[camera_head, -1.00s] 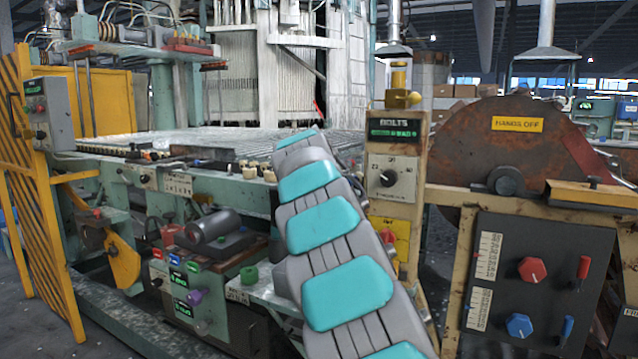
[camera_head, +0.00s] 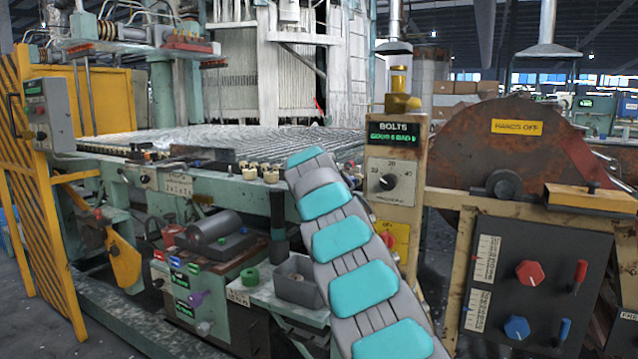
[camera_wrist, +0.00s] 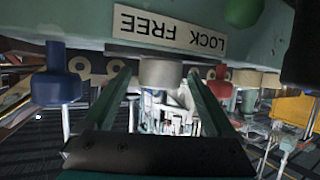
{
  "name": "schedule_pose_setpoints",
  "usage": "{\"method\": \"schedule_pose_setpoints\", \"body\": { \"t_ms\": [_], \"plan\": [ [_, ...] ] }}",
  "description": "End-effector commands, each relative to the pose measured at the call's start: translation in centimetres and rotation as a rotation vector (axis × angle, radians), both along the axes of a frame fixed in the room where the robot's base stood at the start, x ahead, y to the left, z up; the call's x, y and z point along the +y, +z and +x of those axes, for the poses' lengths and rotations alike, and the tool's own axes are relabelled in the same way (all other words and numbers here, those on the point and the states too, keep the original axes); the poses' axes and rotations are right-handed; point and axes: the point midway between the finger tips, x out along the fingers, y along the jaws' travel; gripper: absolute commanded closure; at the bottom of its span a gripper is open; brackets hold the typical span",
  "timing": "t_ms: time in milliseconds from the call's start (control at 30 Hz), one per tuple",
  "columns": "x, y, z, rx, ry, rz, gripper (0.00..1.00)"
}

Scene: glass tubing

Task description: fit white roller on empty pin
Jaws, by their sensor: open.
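In the wrist view, a short white roller (camera_wrist: 161,73) hangs under the green machine edge, below a label that reads LOCK FREE upside down. My gripper (camera_wrist: 160,76) is open, with its two green fingers reaching toward the roller, one on each side. Gaps show between roller and fingers; I cannot tell whether its depth lies between the tips. In the head view, several small cream rollers (camera_head: 250,173) line the front edge of the machine bed. My gripper is hidden there behind my arm. I cannot make out an empty pin in either view.
A blue knob (camera_wrist: 56,80) and a red knob (camera_wrist: 216,86) flank the fingers in the wrist view. In the head view, a grey bin (camera_head: 297,283) and a dark-topped post (camera_head: 278,215) stand left of my arm. The bolts panel (camera_head: 394,180) is close on its right.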

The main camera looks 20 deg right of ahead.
Motion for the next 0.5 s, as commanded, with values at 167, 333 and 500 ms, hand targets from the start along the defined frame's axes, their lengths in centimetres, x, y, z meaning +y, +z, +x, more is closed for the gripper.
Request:
{"method": "schedule_pose_setpoints", "body": {
  "t_ms": [167, 333, 500],
  "plan": [
    [-0.08, -0.02, 0.14, -0.002, 0.001, 0.001, 0.09],
    [-0.08, -0.02, 0.13, -0.001, 0.000, 0.000, 0.19],
    [-0.09, 0.00, 0.11, -0.002, 0.000, 0.000, 0.38]
  ]
}}
